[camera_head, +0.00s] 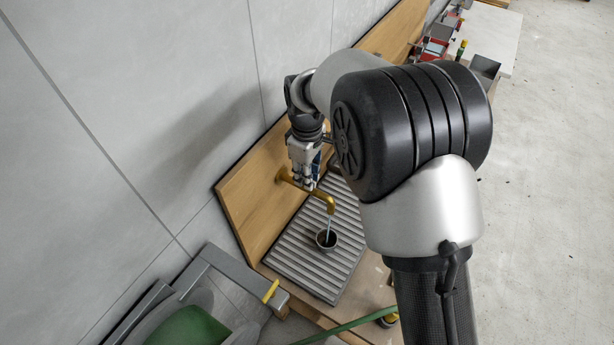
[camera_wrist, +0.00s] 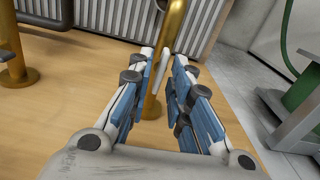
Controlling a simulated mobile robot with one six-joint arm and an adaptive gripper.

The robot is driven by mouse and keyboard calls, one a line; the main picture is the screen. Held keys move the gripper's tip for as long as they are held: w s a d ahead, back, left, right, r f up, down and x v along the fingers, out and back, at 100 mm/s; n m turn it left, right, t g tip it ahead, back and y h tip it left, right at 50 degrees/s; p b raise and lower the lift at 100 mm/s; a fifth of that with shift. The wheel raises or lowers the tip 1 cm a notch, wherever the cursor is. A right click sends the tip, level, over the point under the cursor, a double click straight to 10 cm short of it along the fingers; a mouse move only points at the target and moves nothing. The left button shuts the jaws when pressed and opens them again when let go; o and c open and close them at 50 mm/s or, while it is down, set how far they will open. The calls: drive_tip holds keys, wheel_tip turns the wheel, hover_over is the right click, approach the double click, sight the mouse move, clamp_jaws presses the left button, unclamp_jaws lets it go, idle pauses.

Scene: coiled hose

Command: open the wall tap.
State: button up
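The brass wall tap (camera_head: 318,195) juts from the wooden backboard in the head view, and a thin pale stream shows between its spout and the cup below. My gripper (camera_head: 304,184) points down at the tap near the board. In the wrist view, the brass tap pipe (camera_wrist: 152,104) runs behind and between the blue and white fingers of my gripper (camera_wrist: 171,58). A thin white bar, perhaps the tap's lever, lies between the fingers, close to the left one. A gap shows between it and the right finger, so the fingers look parted. Contact cannot be made out.
A dark cup (camera_head: 326,240) stands on the ribbed grey drain grate (camera_head: 290,245) under the spout. The wooden backboard (camera_head: 240,195) runs along the wall. A green hose (camera_head: 190,328) is at the lower left. Another brass post (camera_wrist: 17,75) stands left in the wrist view.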

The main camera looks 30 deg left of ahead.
drive_tip(key=shift+r+p, duration=2.45)
drive_tip(key=shift+r, duration=1.15)
drive_tip(key=shift+f, duration=0.1)
drive_tip(key=s+d+r+m+t+b, duration=0.15)
drive_tip(key=d+r+m+b, duration=0.3)
drive_tip(key=d, duration=0.65)
drive_tip(key=s+d+r+m+t+b, duration=0.15)
drive_tip(key=d+r+m+b, duration=0.35)
drive_tip(key=d, duration=0.7)
drive_tip(key=s+d+f+m+b, duration=0.4)
drive_tip(key=s+d+f, duration=0.1)
drive_tip(key=s+d, duration=0.2)
drive_tip(key=s+d+f+m+t+b, duration=0.1)
drive_tip(key=s+d+f+m+b, duration=0.3)
drive_tip(key=s+d, duration=0.3)
drive_tip(key=s+f+b, duration=0.1)
drive_tip(key=s, duration=0.1)
drive_tip(key=shift+s+t, duration=0.3)
drive_tip(key=shift+s, duration=0.05)
